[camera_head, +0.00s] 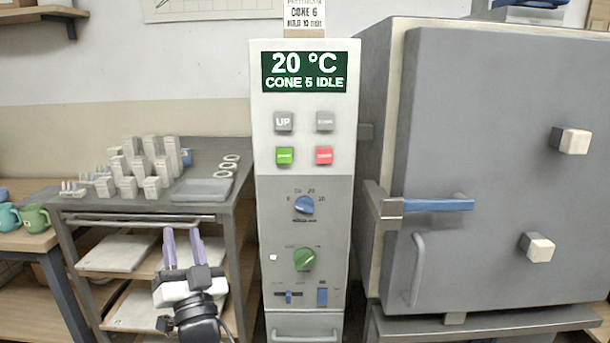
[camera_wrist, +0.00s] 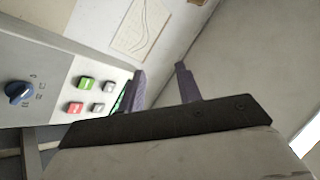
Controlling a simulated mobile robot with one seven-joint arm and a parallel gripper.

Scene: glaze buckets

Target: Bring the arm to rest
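My gripper (camera_head: 182,236) is at the lower left in the head view, in front of the cart's lower shelves. Its two purple fingers point up and stand apart, with nothing seen between them. In the wrist view my gripper (camera_wrist: 163,83) also shows spread fingers with a gap between them. My arm runs down out of the bottom of the head view. The gripper appears apart from the control panel (camera_head: 302,215) to its right.
A kiln (camera_head: 500,130) with a closed door and a projecting blue-handled latch (camera_head: 437,205) stands at the right. A metal cart (camera_head: 120,205) holds several pale blocks and a grey tray (camera_head: 202,190). Green (camera_head: 36,218) and blue mugs stand on a table at the far left.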

